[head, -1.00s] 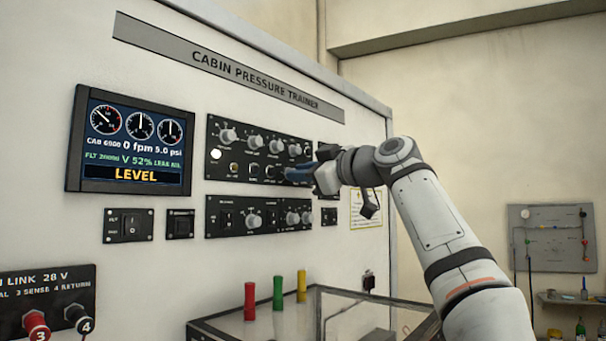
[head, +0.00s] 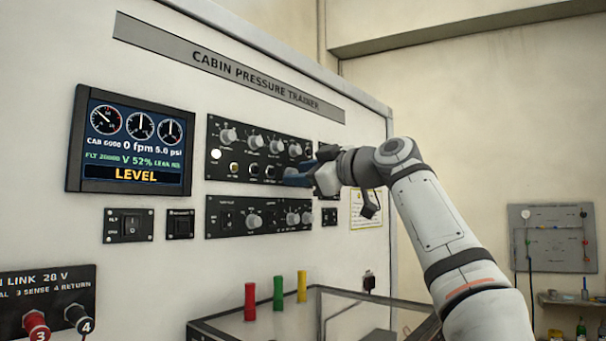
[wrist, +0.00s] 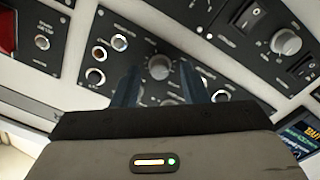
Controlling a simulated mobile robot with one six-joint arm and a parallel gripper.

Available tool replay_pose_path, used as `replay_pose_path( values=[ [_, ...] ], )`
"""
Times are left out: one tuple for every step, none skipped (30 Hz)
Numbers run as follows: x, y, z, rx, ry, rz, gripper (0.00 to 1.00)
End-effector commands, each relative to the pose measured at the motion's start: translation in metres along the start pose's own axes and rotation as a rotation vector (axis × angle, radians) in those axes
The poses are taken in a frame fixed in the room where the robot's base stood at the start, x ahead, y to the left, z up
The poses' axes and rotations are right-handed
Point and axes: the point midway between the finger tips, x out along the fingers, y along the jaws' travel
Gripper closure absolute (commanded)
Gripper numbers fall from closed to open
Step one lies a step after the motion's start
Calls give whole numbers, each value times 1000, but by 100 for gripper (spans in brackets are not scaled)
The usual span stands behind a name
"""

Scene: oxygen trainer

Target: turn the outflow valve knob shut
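My gripper (wrist: 163,72) is open, its two dark blue fingers spread apart and pointing at a black control panel (wrist: 115,22). In the wrist view a grey round knob (wrist: 159,67) shows in the gap between the fingertips, seemingly beyond them; I see no contact. Its label is too blurred to read, so I cannot tell if it is the outflow valve knob. In the head view my gripper (head: 292,180) is at the right part of the stacked black knob panels (head: 215,172) and hides some controls there.
A display (head: 133,140) reading LEVEL and V 52% is left of the panels. Switches (head: 130,226) sit below it. Red, green and yellow posts (head: 278,292) stand on the glass-topped case (head: 235,325) below. Another knob (wrist: 285,42) sits between rocker switches.

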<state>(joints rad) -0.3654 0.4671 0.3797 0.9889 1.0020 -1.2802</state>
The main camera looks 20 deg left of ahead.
Motion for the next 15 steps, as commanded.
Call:
replay_pose_path(
  values=[
    [-2,0,0,0,0,1,60],
    [-3,0,0,-1,0,1,60],
    [-7,-1,1,-1,0,1,60],
    [-10,-1,1,-1,0,2,60],
    [-14,-1,2,-2,-1,2,60],
    [-21,-1,3,-2,-1,3,60],
    [-26,-2,3,-1,-1,4,60],
    [-32,-2,3,-2,0,4,60],
    [-39,-1,3,-2,-1,4,60],
    [-44,-1,3,-2,-1,4,60],
    [-49,-2,3,-2,-1,4,60],
    [-56,-2,3,-2,-1,3,60],
    [-60,-1,3,-1,-1,3,60],
    [-64,-1,3,-1,-1,2,60],
    [-68,-1,3,0,-2,2,60]
  ],
)
